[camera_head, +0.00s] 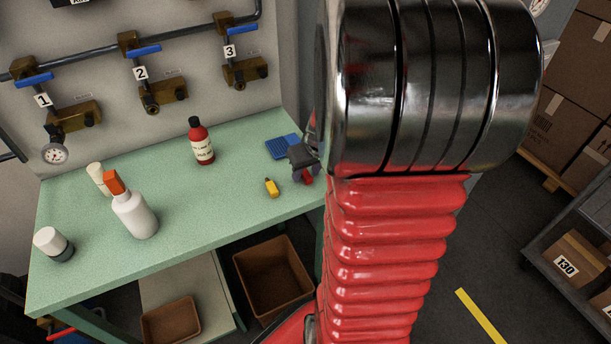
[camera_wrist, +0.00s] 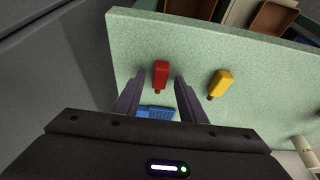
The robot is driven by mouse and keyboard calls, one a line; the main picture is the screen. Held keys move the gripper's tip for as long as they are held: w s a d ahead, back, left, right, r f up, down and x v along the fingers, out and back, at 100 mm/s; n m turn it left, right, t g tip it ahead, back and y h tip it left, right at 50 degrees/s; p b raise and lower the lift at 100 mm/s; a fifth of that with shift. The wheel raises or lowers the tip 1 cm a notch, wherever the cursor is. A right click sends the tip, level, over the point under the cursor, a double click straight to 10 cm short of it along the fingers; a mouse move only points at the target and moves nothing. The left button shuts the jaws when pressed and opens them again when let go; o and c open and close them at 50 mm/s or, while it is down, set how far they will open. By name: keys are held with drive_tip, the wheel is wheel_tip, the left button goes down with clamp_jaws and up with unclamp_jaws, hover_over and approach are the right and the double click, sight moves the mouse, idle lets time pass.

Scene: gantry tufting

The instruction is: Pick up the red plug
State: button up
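The red plug (camera_wrist: 161,73) lies on the green bench top and shows between my two fingertips in the wrist view, with a gap to each finger. Its small dark end points back toward my gripper. In the head view only a bit of the red plug (camera_head: 308,178) shows beside my gripper (camera_head: 303,164), near the bench's right end. My gripper (camera_wrist: 158,80) is open and empty, pointing down at the bench. I cannot tell how far the fingertips are above the bench top.
A yellow plug (camera_wrist: 221,84) lies to the right of the red one in the wrist view. A red bottle (camera_head: 201,142), a white spray bottle (camera_head: 136,216) and a white-capped jar (camera_head: 52,243) stand on the green bench (camera_head: 230,210). Valve pipes line the wall.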

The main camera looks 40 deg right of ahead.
sight(306, 175)
clamp_jaws()
idle(0.3)
drive_tip(key=shift+r, duration=0.15)
wheel_tip(306, 175, up, 10)
idle(0.5)
drive_tip(key=shift+a+f, duration=0.1)
drive_tip(key=shift+f, duration=0.15)
idle(0.4)
